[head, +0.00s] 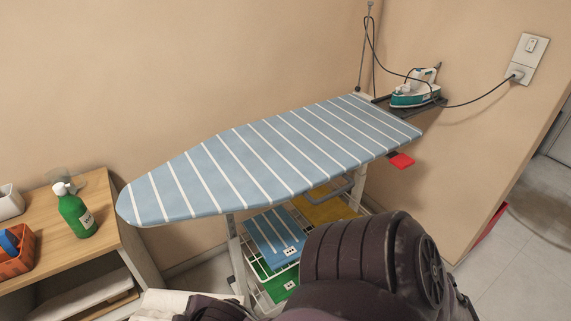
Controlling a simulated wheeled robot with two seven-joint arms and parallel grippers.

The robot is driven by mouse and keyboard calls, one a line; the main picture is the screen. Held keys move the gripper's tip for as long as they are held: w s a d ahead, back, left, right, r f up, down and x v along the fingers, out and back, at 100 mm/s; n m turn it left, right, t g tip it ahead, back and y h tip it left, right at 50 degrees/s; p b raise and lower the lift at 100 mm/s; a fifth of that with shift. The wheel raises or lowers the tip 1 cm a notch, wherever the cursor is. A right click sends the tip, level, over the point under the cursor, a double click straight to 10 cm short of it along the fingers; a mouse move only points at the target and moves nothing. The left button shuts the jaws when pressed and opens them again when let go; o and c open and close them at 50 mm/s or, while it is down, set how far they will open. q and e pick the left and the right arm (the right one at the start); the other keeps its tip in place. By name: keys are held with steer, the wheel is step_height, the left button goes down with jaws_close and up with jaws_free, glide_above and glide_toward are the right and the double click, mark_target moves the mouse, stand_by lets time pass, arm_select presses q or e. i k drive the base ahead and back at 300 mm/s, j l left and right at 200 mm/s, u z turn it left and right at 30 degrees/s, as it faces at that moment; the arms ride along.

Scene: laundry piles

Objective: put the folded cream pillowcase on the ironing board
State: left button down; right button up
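The ironing board (255,165), with a blue cover and white stripes, stands along the wall; its top is bare. A pale cream, flat, layered piece (160,304) shows at the bottom edge, cut off by the frame; it looks like folded cloth, but I cannot tell whether it is the pillowcase or whether anything holds it. My dark arm fills the bottom middle and right, in front of the board. Neither gripper's fingers show.
An iron (415,88) sits on a rest at the board's right end, its cord running to a wall socket (517,74). Below are folded blue cloth (268,230) and yellow cloth (325,208). A wooden shelf unit (105,212) at left holds a green bottle (75,213) and an orange basket (17,262).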

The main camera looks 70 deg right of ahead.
mark_target(312, 140)
steer(key=k+l+z, duration=0.1)
steer(key=l, duration=0.25)
steer(key=k+l, duration=0.3)
steer(key=k+l+z, duration=0.15)
steer(key=l, duration=0.2)
steer(key=k+l+z, duration=0.1)
steer(key=l, duration=0.25)
steer(key=k+l+z, duration=0.1)
steer(key=k+l, duration=0.15)
steer(key=l, duration=0.15)
steer(key=k+l, duration=0.15)
steer(key=l, duration=0.25)
steer(key=z, duration=0.05)
